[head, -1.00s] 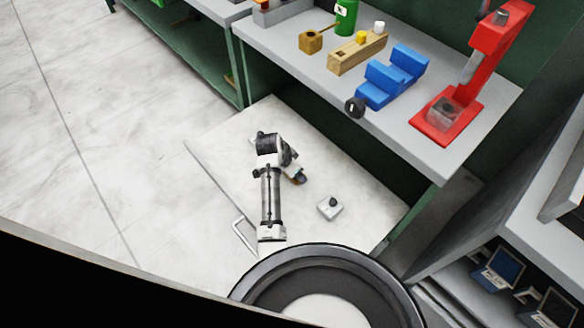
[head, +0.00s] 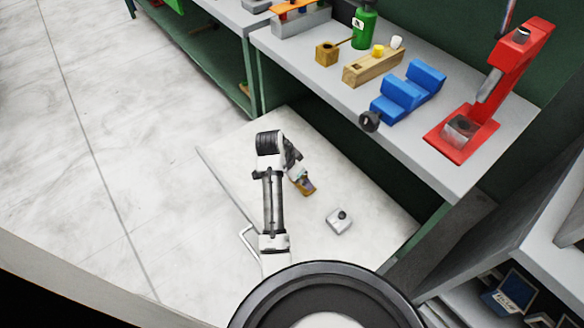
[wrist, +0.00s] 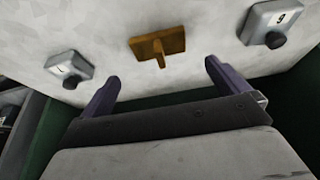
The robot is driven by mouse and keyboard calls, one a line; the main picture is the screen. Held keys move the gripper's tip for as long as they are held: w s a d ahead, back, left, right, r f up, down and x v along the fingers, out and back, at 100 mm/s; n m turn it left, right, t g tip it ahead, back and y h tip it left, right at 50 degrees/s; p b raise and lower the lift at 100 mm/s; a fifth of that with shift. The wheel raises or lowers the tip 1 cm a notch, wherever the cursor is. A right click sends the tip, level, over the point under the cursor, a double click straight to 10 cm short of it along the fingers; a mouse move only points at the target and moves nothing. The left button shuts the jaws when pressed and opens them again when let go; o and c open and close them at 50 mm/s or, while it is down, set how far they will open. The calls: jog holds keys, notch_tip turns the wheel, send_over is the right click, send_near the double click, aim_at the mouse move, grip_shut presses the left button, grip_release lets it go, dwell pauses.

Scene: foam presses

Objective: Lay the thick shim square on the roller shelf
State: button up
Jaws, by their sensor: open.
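An orange-brown square plate with an upright tab (wrist: 160,48) lies on the pale board; I cannot tell for certain that it is the thick shim. It also shows in the head view (head: 304,185), partly behind my arm. My gripper (wrist: 160,78) is open and empty, its two purple fingers apart, with the plate ahead between them and not touching. A grey block with a black knob (wrist: 268,22) lies to the right, and another (wrist: 70,68) to the left. One grey block shows in the head view (head: 340,221). I cannot tell which surface is the roller shelf.
The pale board (head: 230,150) juts out low beneath the grey bench (head: 440,165), with a handle (head: 247,245) at its edge. On the bench stand a red press (head: 505,85), a blue stepped block (head: 405,92), a wooden block (head: 370,68) and a green bottle (head: 364,25). Open floor lies left.

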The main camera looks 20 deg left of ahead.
jog(key=shift+v, duration=2.35)
